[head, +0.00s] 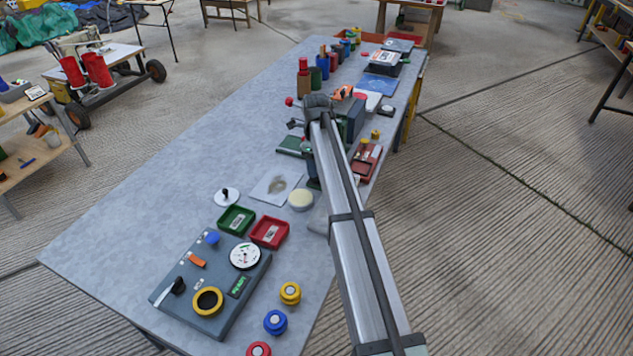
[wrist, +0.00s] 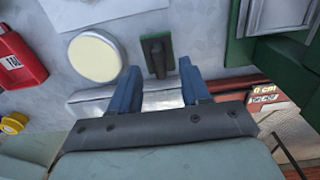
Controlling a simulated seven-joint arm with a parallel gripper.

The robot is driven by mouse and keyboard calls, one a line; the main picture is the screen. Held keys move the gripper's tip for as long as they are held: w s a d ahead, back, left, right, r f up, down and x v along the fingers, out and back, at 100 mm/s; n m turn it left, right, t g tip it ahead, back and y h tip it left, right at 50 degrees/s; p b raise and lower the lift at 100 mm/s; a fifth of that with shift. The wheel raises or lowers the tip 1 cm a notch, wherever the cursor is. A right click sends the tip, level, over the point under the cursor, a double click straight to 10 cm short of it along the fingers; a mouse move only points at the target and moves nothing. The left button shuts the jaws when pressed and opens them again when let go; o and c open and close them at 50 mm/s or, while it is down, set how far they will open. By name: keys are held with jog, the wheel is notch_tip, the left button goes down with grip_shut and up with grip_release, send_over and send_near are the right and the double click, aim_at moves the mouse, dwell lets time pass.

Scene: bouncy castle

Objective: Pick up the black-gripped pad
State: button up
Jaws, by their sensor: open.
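A small dark green rectangular pad with a black grip (wrist: 156,52) lies on the grey table, just beyond my fingertips in the wrist view. In the head view my arm hides the gripper. A white disc with a black knob (head: 227,194) also stands on the table, farther left.
A cream disc (wrist: 95,57) lies left of my gripper, with a red tray (wrist: 18,60) beyond it. Green-framed equipment (wrist: 290,60) stands close on the right. The head view shows a control panel (head: 222,262) in front and clear table (head: 150,200) leftward.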

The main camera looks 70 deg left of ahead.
aim_at(317, 180)
notch_tip(317, 180, down, 4)
jog(key=shift+s+f, duration=0.1)
jog(key=shift+f, duration=0.05)
jog(key=shift+c, duration=0.2)
grip_shut()
